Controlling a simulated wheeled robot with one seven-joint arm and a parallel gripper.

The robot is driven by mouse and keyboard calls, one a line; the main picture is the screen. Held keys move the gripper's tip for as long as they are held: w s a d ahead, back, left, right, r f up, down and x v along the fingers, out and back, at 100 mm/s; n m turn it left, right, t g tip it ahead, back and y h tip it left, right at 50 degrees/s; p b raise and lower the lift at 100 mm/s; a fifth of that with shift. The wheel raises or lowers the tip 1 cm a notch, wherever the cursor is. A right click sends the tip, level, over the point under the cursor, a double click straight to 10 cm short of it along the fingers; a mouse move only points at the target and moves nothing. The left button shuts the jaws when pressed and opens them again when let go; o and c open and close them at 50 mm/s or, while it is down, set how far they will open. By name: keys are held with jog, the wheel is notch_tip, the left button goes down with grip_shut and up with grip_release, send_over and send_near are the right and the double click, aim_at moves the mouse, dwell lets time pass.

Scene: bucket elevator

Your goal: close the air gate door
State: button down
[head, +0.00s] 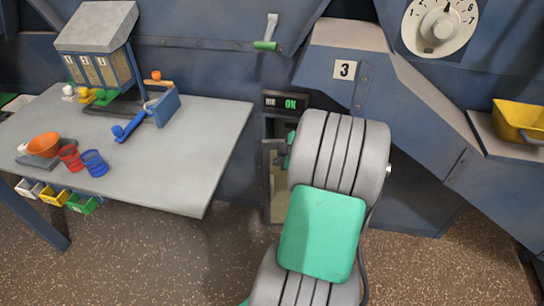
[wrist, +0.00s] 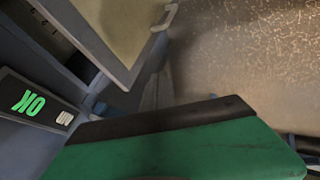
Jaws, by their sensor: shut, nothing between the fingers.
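The air gate door (head: 279,193) is a narrow grey-framed leaf with a beige panel, below the lit display in the head view. It is partly hidden by my arm. In the wrist view the door (wrist: 118,28) stands open, swung out from the dark opening (wrist: 45,28), with a pale handle (wrist: 166,17) at its outer edge. My gripper, green with a dark front edge, fills the bottom of the wrist view (wrist: 160,120). It is shut and empty, near the door and apart from it as far as I see. My arm mostly hides it in the head view.
A lit display (head: 286,102) sits just above the door, and in the wrist view (wrist: 35,103) it is close to my gripper. A grey table (head: 190,180) with cups and bins stands left. A yellow bucket (head: 519,118) is at right. Speckled floor lies open below.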

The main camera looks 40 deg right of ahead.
aim_at(268, 159)
jog(key=w+f, duration=0.2)
jog(key=w+d+f, duration=0.1)
jog(key=w+f, duration=0.2)
jog(key=w+d+f+b, duration=0.1)
jog(key=w+f, duration=0.1)
jog(key=w, duration=0.1)
jog(key=shift+w+f, duration=0.1)
jog(key=shift+f, duration=0.25)
jog(key=shift+w+d, duration=0.25)
jog(key=shift+w, duration=0.05)
jog(key=shift+r, duration=0.1)
